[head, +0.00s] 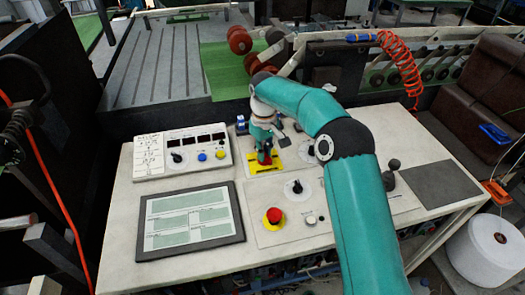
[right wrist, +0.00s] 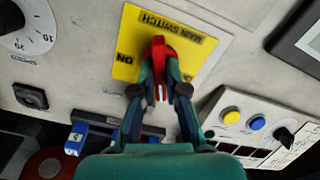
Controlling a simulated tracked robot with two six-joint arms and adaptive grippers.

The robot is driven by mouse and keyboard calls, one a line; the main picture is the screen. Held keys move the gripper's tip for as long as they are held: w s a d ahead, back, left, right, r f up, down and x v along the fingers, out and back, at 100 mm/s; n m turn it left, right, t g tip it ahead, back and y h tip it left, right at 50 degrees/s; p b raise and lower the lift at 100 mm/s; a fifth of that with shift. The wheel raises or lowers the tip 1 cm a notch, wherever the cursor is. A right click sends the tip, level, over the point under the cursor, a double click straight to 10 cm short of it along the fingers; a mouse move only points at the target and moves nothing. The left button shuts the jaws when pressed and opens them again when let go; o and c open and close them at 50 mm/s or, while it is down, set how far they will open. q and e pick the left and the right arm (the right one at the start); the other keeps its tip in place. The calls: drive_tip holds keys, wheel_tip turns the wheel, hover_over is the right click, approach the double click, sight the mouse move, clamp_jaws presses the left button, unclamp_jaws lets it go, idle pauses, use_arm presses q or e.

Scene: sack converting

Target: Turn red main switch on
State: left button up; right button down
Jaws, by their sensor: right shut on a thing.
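The red main switch (right wrist: 158,48) sits on a yellow plate (right wrist: 125,68) lettered "MAIN SWITCH" and "ON". In the right wrist view its handle points down the picture, away from the lettering; "ON" is to its left. My right gripper (right wrist: 163,88) is shut on the red handle, one finger on each side. In the head view, the yellow plate (head: 254,169) lies on the console, and my right gripper (head: 264,150) reaches down onto it and hides part of the switch. My left gripper does not show.
The white console (head: 125,225) carries a control box (head: 181,151) with knobs and displays, a framed screen (head: 190,221), a red emergency button (head: 274,216) and a black dial knob (head: 297,187). A dark joystick (head: 391,174) stands right of my arm. A coiled orange hose (head: 404,65) hangs behind.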

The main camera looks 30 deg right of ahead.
drive_tip(key=m, duration=0.3)
drive_tip(key=shift+m, duration=0.4)
drive_tip(key=m, duration=0.3)
drive_tip(key=shift+m, duration=0.3)
drive_tip(key=m, duration=0.6)
drive_tip(key=shift+r, duration=0.1)
drive_tip(key=c, duration=1.2)
unclamp_jaws()
wheel_tip(320, 180, up, 12)
